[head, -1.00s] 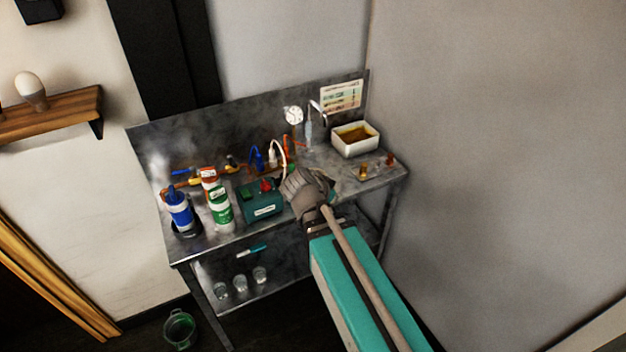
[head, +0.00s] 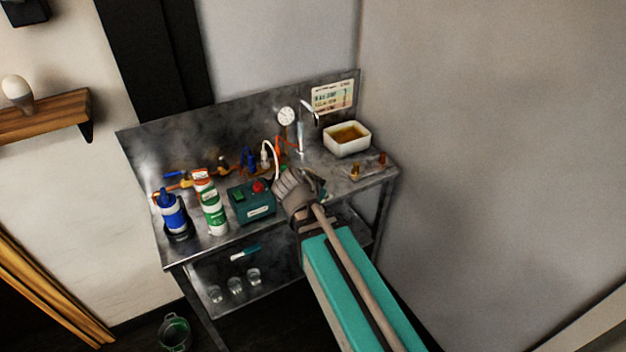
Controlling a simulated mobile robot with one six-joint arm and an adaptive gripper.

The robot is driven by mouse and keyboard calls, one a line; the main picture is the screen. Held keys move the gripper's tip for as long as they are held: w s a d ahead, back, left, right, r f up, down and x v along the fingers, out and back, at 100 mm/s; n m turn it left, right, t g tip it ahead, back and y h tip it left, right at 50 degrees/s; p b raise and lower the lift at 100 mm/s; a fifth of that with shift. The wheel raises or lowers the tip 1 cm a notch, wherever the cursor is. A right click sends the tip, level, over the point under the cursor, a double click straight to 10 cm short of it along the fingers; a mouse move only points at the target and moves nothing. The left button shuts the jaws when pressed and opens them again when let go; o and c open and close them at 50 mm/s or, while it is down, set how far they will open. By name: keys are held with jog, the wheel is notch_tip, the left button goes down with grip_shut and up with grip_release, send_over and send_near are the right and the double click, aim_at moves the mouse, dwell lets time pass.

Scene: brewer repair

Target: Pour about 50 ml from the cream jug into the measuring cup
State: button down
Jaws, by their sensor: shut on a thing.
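My gripper (head: 302,183) is over the front right part of the metal bench (head: 340,187), just right of the green box. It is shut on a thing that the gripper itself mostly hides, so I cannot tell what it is. A small grey-blue shape shows at its right side. I make out no cream jug and no measuring cup by name.
A green box (head: 252,204) with a red knob, a white-green bottle (head: 214,208) and a blue bottle (head: 173,213) stand left. A white tub (head: 346,145) of amber liquid stands back right, near small brass fittings (head: 356,171). A bucket (head: 174,332) is on the floor.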

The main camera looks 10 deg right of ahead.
jog(key=w+d+f+n+t+y+b, duration=0.1)
jog(key=w+d+f+n+b, duration=0.1)
jog(key=w+d+f+b, duration=0.3)
jog(key=w+d+f+n+t+y+b, duration=0.1)
jog(key=w+d+f+b, duration=0.4)
jog(key=w+d, duration=0.6)
jog(key=d+f+n+y, duration=0.1)
jog(key=d+n, duration=0.1)
jog(key=d, duration=0.1)
jog(key=shift+d+n+t+b, duration=0.15)
jog(key=shift+n+t+b, duration=0.15)
jog(key=shift+b, duration=0.1)
jog(key=shift+r, duration=0.1)
jog(key=w+a+r+n+h+p, duration=0.1)
jog(key=a+r+n+h, duration=0.3)
jog(key=a+r+h, duration=0.3)
jog(key=shift+a+r+p, duration=0.2)
jog(key=shift+r+p, duration=0.15)
dwell(0.5)
jog(key=shift+w+a+r+n+h+b, duration=0.2)
jog(key=shift+a+r+n+h, duration=0.3)
jog(key=shift+r, duration=0.2)
jog(key=shift+w+a+r+n+h+b, duration=0.1)
jog(key=shift+a+r+n+h+b, duration=0.1)
jog(key=shift+a+r+n+h, duration=0.35)
dwell(2.8)
